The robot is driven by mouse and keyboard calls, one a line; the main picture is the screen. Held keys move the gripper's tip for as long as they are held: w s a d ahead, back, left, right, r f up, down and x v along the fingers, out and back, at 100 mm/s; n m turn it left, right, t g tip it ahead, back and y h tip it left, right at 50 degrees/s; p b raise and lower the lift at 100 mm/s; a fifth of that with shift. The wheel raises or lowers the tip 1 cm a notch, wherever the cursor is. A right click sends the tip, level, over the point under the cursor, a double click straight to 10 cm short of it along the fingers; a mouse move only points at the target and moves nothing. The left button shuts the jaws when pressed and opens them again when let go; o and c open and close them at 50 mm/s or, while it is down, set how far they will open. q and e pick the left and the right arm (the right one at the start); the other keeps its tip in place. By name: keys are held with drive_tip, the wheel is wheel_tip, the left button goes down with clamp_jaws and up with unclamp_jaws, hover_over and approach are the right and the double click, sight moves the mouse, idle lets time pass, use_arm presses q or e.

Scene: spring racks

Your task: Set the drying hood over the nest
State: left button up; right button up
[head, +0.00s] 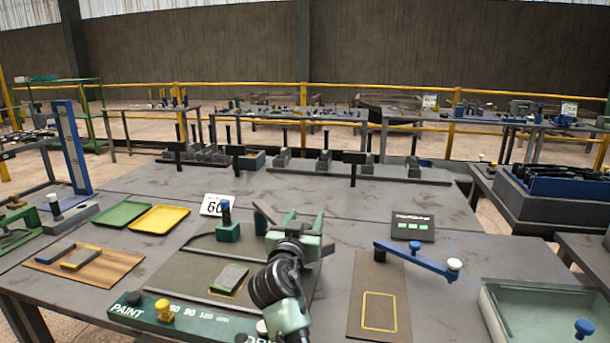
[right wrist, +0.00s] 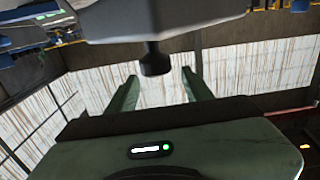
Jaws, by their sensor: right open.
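A green-edged station board (head: 170,315), marked PAINT and 60 90 120, lies at the front of the table. A grey plate (head: 233,278) lies on it over a yellow outline; I take this as the nest, not surely. My right gripper (head: 291,217) is above the board's right side, open, its fingers pointing away from me. In the right wrist view its green fingers (right wrist: 159,74) are apart. A dark knob (right wrist: 154,62) under a grey block shows between them, not clearly held. I cannot surely pick out the hood. My left gripper is out of view.
A blue lever (head: 418,256) stands over a dark mat (head: 365,325) with a yellow outline. Green (head: 122,214) and yellow (head: 160,219) trays and a wooden board (head: 105,272) lie left.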

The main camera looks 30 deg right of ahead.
wheel_tip(320, 180, up, 18)
idle(0.3)
drive_tip(key=shift+f, duration=0.1)
